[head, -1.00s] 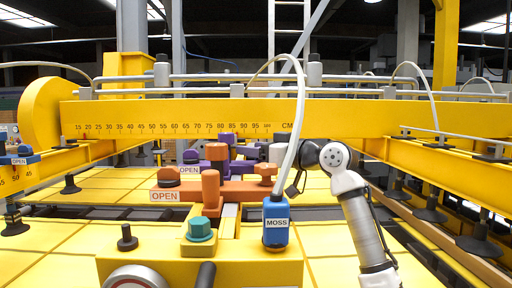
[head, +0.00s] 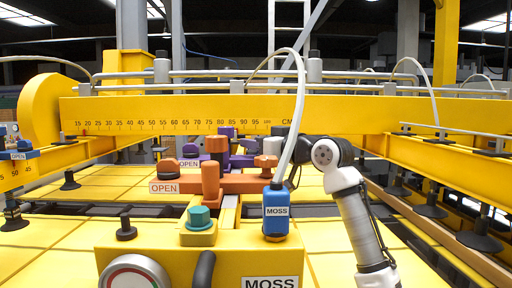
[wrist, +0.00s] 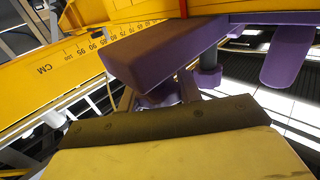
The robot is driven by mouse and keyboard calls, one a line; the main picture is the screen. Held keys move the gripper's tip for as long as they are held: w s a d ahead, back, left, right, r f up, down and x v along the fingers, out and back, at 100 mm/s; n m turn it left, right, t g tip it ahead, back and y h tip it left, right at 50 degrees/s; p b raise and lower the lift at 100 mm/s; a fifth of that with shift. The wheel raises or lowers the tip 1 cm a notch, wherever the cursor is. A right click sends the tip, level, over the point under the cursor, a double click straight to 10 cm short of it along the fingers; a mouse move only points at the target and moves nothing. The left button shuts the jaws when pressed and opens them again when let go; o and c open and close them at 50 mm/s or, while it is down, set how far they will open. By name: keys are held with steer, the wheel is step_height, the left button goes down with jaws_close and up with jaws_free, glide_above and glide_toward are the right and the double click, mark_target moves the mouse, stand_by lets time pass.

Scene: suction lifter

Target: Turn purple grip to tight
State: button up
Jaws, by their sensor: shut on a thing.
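Purple parts of the lifter show in the head view (head: 216,145) behind the orange valve. In the wrist view a large purple block (wrist: 165,55) fills the upper middle, with a smaller purple piece just below it. My gripper (wrist: 175,92) is close under this block and is shut on the purple grip (wrist: 155,100); the contact itself is mostly hidden. No label reading "tight" is legible.
An orange valve (head: 212,184) with an OPEN label, a teal knob (head: 199,217) and a blue MOSS block (head: 276,212) with a hose stand in front. A yellow beam with a scale (head: 190,115) crosses behind. A purple paddle (wrist: 287,50) is at right in the wrist view.

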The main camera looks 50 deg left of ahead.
steer(key=shift+w+m+t+h+b, duration=0.2)
steer(key=shift+m+t+b, duration=0.3)
steer(key=shift+m+t, duration=0.9)
steer(key=shift+w+m+t+h+b, duration=0.15)
steer(key=shift+m+t+b, duration=0.5)
steer(key=shift+t, duration=1.35)
steer(key=shift+m, duration=0.25)
steer(key=o, duration=1)
steer(key=shift+r, duration=0.1)
step_height(320, 180, up, 20)
steer(key=shift+f+p, duration=0.1)
steer(key=shift+p, duration=0.7)
